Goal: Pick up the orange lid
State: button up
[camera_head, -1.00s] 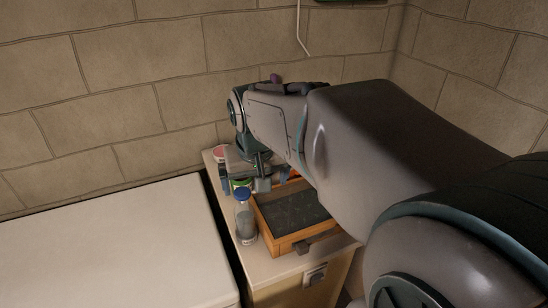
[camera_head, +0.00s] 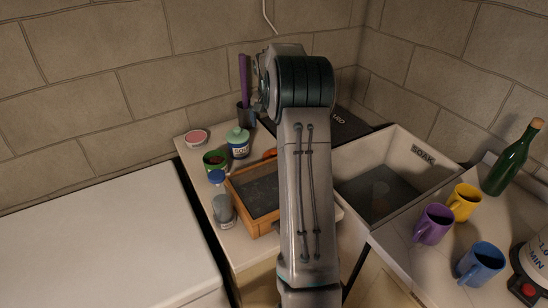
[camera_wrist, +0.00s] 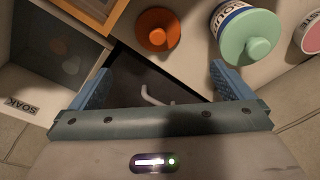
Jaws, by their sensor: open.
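The orange lid (camera_wrist: 157,29) is a round disc with a knob on top, lying on the counter (camera_wrist: 193,54) in the wrist view. In the head view only a sliver of the orange lid (camera_head: 270,153) shows beside my arm, behind the wooden tray. My gripper (camera_wrist: 160,78) is open in the wrist view, with nothing between its blue fingers. The lid lies beyond the fingertips, near the top middle of that picture, apart from them.
A mint-lidded jar (camera_head: 238,143) stands close to the lid. A wooden tray (camera_head: 262,228), green tin (camera_head: 215,161), blue-capped bottle (camera_head: 222,207) and pink-topped tin (camera_head: 196,137) share the counter. A purple-handled tool (camera_head: 244,78) stands upright behind. The sink (camera_head: 385,190) is at right.

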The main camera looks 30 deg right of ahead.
jog(key=f, duration=0.2)
jog(key=f+p, duration=0.1)
jog(key=f, duration=0.2)
jog(key=d+f, duration=0.1)
jog(key=f, duration=0.2)
jog(key=shift+w, duration=0.4)
jog(key=shift+d+f+p, duration=0.15)
jog(key=shift+f+p, duration=0.5)
jog(key=shift+f, duration=0.75)
jog(key=shift+d+f+p, duration=0.1)
jog(key=shift+f+p, duration=0.55)
jog(key=shift+f, duration=0.7)
jog(key=c, duration=1)
